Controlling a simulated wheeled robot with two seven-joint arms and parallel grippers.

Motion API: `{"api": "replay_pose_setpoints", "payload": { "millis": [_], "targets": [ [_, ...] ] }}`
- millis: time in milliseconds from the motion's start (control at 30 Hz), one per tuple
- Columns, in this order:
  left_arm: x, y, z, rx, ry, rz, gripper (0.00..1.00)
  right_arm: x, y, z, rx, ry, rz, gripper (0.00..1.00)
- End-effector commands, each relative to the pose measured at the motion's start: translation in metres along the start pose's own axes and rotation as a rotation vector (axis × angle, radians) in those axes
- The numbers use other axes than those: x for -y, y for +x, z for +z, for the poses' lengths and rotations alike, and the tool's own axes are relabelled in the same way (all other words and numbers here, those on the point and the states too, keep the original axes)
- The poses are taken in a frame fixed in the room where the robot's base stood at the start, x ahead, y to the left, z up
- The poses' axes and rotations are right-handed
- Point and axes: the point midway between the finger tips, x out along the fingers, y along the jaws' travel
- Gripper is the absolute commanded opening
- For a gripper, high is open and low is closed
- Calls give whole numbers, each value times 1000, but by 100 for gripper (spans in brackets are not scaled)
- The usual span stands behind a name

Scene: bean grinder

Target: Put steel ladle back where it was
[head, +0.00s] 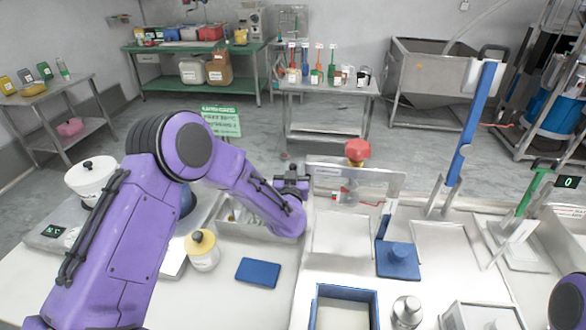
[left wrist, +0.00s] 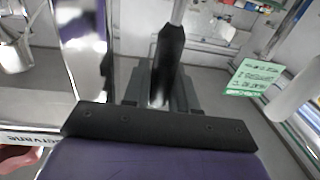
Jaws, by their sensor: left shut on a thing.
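My left gripper (head: 291,184) is out over the far side of the worktop, left of a clear upright panel. In the left wrist view, the left gripper (left wrist: 160,92) is shut on the black handle of the steel ladle (left wrist: 170,55). A bright steel shaft runs up from the handle and out of the picture. The ladle's bowl is not in view, and in the head view I cannot make the ladle out behind my arm. Only a purple part of my right arm shows at the lower right; its gripper is out of view.
A steel tray (head: 258,231) lies partly under my left arm. Nearby are a yellow-lidded jar (head: 202,252), a blue pad (head: 258,273), the clear panel (head: 375,180) and a red knob (head: 357,151). A blue block (head: 398,260) and blue-rimmed frame (head: 347,291) stand to the right.

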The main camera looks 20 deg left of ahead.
Motion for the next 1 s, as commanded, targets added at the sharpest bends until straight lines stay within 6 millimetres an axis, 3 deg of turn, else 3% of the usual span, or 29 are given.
{"api": "replay_pose_setpoints", "payload": {
  "millis": [233, 267, 300, 633, 767, 1000],
  "targets": [
    [0, 0, 3, -1, 0, 0, 0, 0, 4, 2, 0, 0, 0, 43],
    [0, 0, 4, 0, 0, 0, 30, 0, 4, 2, 0, 0, 0, 43],
    [0, 0, 3, 0, 0, -1, 37, 0, 3, 1, 0, 0, 0, 43],
    [0, 0, -4, 0, -1, 0, 37, 0, -2, -1, 0, 0, 0, 43],
    [-1, -23, 4, 0, 2, 4, 37, 1, 13, 5, 0, 0, 0, 43],
    [-1, -86, 4, -1, 1, 4, 37, 3, 35, 14, 0, 0, 0, 43]
  ]
}}
